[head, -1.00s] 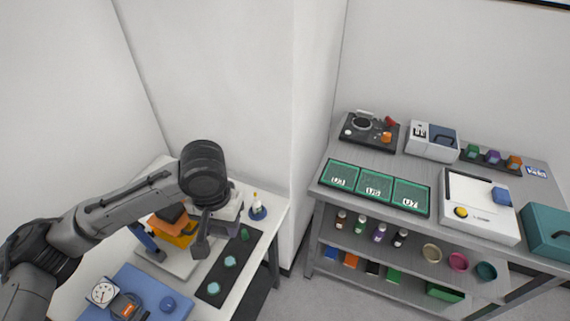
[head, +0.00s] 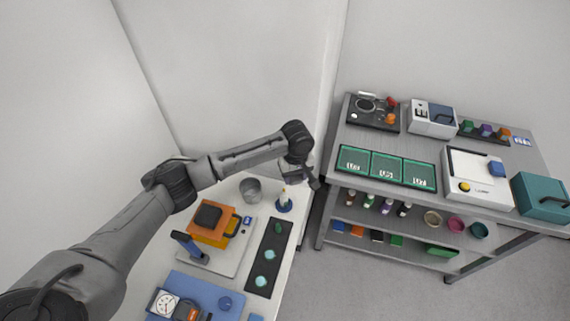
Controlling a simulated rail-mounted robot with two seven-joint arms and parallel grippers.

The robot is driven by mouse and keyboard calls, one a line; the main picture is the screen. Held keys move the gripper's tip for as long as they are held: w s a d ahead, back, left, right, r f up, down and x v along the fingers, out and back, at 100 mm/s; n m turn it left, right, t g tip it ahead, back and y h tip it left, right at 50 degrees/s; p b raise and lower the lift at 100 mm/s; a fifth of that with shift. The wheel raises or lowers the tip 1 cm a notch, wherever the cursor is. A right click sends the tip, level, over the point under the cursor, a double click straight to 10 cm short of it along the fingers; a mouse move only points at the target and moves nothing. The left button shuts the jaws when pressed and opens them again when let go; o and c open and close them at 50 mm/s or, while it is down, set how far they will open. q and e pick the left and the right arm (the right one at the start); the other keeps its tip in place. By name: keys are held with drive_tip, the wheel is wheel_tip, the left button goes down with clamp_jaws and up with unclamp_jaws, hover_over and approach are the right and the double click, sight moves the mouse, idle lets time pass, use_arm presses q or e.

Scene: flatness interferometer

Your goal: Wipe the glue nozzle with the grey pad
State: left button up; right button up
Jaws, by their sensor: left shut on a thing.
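A white cone-shaped nozzle (head: 284,196) stands upright on a round blue base at the right edge of the white bench in the head view. I take it to be the glue nozzle. My left gripper (head: 309,182) is above and just right of it, near the wall corner. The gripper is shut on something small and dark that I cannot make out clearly. I cannot tell whether it touches the nozzle. I cannot pick out the grey pad anywhere else. My right gripper is not in view.
A grey cup (head: 250,189) stands left of the nozzle. A dark strip (head: 261,280) with green discs and an orange block fixture (head: 214,234) lie nearer. A blue mat (head: 190,286) holds a dial gauge. A grey shelf bench (head: 338,194) stands to the right, across a floor gap.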

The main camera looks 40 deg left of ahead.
use_arm(q)
drive_tip(key=a+f, duration=0.1)
drive_tip(key=a+f+n, duration=0.1)
drive_tip(key=a+f+n+p, duration=0.1)
drive_tip(key=shift+s+a, duration=0.3)
drive_tip(key=shift+a+f, duration=0.15)
drive_tip(key=shift+f, duration=0.05)
wheel_tip(320, 180, down, 2)
drive_tip(key=b, duration=0.3)
drive_tip(key=shift+f, duration=0.15)
drive_tip(key=shift+f+b, duration=0.9)
drive_tip(key=shift+b, duration=0.55)
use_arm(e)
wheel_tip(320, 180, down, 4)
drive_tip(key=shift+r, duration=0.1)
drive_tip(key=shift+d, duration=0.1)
use_arm(q)
drive_tip(key=shift+f, duration=0.1)
drive_tip(key=shift+f, duration=0.3)
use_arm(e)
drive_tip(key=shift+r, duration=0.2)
